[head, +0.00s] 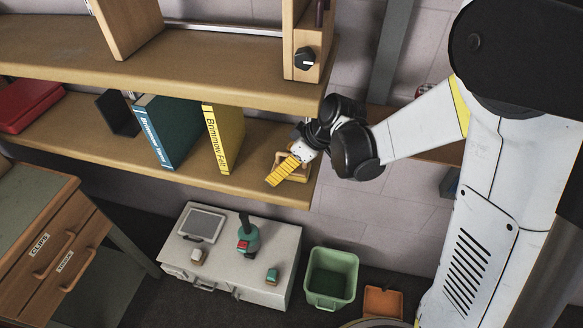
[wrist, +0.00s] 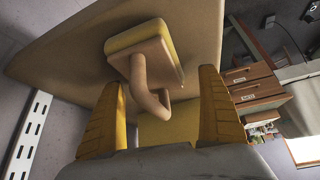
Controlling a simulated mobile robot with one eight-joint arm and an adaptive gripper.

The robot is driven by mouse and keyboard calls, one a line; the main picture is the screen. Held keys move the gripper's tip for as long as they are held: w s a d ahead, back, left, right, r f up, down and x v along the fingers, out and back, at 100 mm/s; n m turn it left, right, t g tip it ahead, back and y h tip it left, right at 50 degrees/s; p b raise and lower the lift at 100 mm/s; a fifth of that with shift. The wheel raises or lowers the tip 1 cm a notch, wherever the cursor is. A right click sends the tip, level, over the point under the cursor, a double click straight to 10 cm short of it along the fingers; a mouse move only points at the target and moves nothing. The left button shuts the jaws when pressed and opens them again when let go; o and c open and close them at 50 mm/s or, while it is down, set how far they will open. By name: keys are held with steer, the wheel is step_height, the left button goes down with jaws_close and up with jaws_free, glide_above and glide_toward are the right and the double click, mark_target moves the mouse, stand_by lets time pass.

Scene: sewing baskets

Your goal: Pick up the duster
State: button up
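The duster (wrist: 150,45) is a tan block with a yellowish layer and a bent, looped handle (wrist: 140,80). In the head view the duster (head: 301,175) is on the lower wooden shelf near its right end, partly covered by my gripper (head: 275,178). In the wrist view my gripper (wrist: 160,82) has its two yellow fingers spread wide, one on each side of the handle. There are gaps between the handle and both fingers. The gripper looks open and empty.
A yellow book (head: 224,138) and a teal book (head: 168,130) stand on the lower shelf left of my gripper. The upper shelf (head: 180,75) overhangs close by. Below are a white cabinet (head: 262,285) and a green bin (head: 330,278).

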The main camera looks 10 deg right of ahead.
steer(key=c, duration=1.3)
steer(key=shift+r, duration=0.3)
steer(key=s+a+p, duration=0.1)
steer(key=s+a, duration=0.1)
steer(key=s, duration=0.3)
steer(key=s+a, duration=0.2)
steer(key=s, duration=0.4)
steer(key=s+a+r+p, duration=0.1)
steer(key=s+a, duration=0.1)
steer(key=s, duration=0.4)
steer(key=shift+a+p, duration=0.1)
steer(key=shift+p, duration=0.25)
steer(key=shift+f, duration=0.1)
steer(key=o, duration=0.6)
steer(key=shift+w, duration=0.1)
steer(key=c, duration=0.6)
